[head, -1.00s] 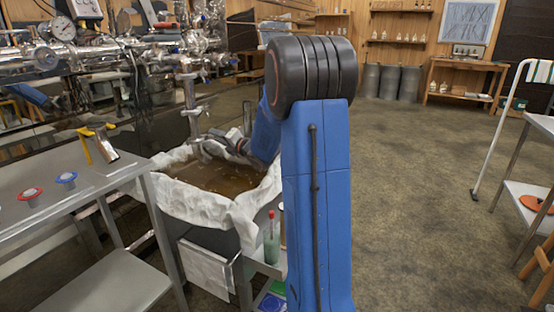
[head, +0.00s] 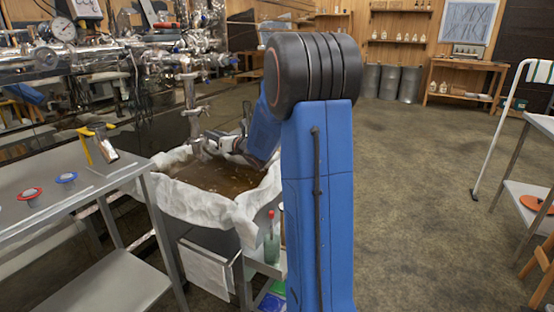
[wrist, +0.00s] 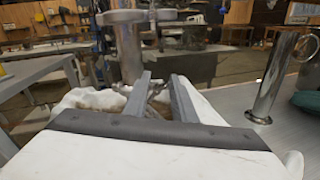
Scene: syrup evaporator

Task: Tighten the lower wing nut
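A shiny vertical pipe (head: 190,95) hangs down over a cloth-lined basin of brown liquid. In the wrist view its thick metal body (wrist: 126,52) stands just left of my gripper, with round flanges at its top. My gripper (wrist: 163,78) has its two grey fingers apart, with a visible gap between them. Some small metal shows low in that gap, too unclear to name. In the head view my gripper (head: 205,143) is at the pipe's lower end, above the basin. I cannot make out the lower wing nut for certain, nor whether a finger touches it.
The basin's white cloth (head: 215,215) lies close below my gripper. A metal table (head: 100,180) at left holds a red and a blue ring-shaped part and a yellow-handled tool. A shiny upright tube (wrist: 272,80) stands right in the wrist view. Open floor is at right.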

